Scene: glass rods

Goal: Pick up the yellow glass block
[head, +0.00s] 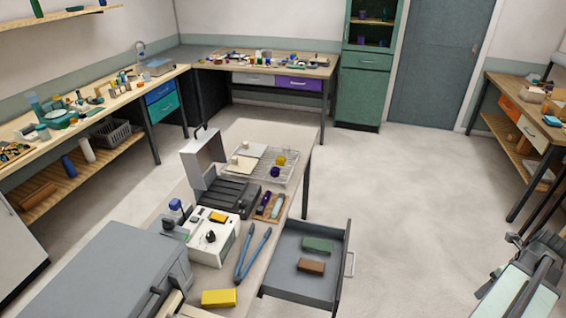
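A yellow block (218,298) lies flat near the front end of the long central table, below the blue-handled tool. It looks opaque at this size, so I cannot tell whether it is glass. A smaller yellow piece (218,217) sits on top of the white device on the same table. A yellow round object (281,160) stands on the wire rack farther back. I cannot make out my gripper anywhere in this view, and nothing is seen touching the yellow block.
Blue-handled long tool (252,254) lies just behind the block; a large grey box (115,270) is left. An open drawer (285,286) with green and brown blocks juts out right. White device (228,238) stands behind. Floor (400,200) right of the table is clear.

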